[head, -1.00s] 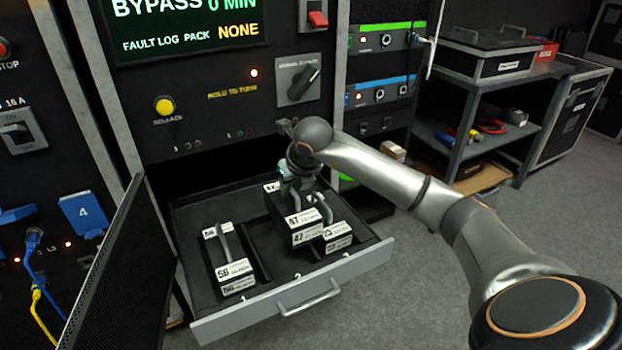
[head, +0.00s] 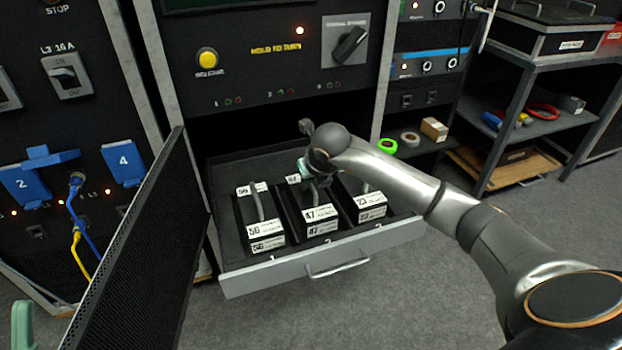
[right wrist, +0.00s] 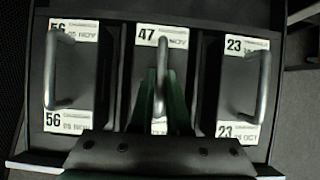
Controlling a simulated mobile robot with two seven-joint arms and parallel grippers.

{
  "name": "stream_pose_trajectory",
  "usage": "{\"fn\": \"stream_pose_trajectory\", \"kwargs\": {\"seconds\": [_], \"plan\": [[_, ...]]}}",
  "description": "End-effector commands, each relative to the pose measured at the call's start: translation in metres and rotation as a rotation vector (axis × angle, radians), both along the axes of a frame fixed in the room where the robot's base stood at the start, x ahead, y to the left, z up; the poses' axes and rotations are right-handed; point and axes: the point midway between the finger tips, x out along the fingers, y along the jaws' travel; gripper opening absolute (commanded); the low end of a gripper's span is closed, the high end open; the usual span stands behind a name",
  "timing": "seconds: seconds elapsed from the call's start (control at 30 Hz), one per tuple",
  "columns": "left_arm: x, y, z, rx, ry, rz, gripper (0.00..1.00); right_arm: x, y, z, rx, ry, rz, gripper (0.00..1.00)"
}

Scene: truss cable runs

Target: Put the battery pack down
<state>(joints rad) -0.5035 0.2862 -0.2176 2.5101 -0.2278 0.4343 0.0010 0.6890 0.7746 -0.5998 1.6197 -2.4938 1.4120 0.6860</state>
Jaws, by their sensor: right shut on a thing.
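The battery pack 47 (head: 322,222) is a dark block with white labels and a grey loop handle. It is in the middle place of the open drawer (head: 230,285), between pack 56 (head: 267,236) and pack 23 (head: 371,207), with its top about level with theirs. My right gripper (head: 318,182) is shut on its handle; in the right wrist view the green fingers (right wrist: 161,100) close on both sides of the handle. The pack's underside is hidden. A pale green piece at the lower left edge looks like part of my left gripper (head: 22,326); its jaws are not clear.
A black mesh door (head: 145,255) stands open left of the drawer. A blue and yellow cable (head: 78,215) hangs at the left panel. Above the drawer are a yellow button (head: 207,60) and a rotary switch (head: 350,44). A shelf cart (head: 540,125) stands right.

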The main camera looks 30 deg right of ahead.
Motion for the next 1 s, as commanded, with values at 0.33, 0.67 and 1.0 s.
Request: {"fn": "stream_pose_trajectory", "kwargs": {"seconds": [0.33,0.67,1.0], "plan": [[0.000,-0.001,0.002,0.002,-0.008,-0.002,0.50,-0.001,0.000,-0.001,-0.001,0.004,-0.001,0.45],[0.000,-0.001,0.005,0.003,-0.009,-0.002,0.50,-0.004,0.000,0.007,-0.002,0.003,-0.001,0.45],[-0.001,0.000,0.024,0.014,-0.021,0.016,0.50,-0.036,0.008,0.067,-0.002,-0.001,0.000,0.45]]}}
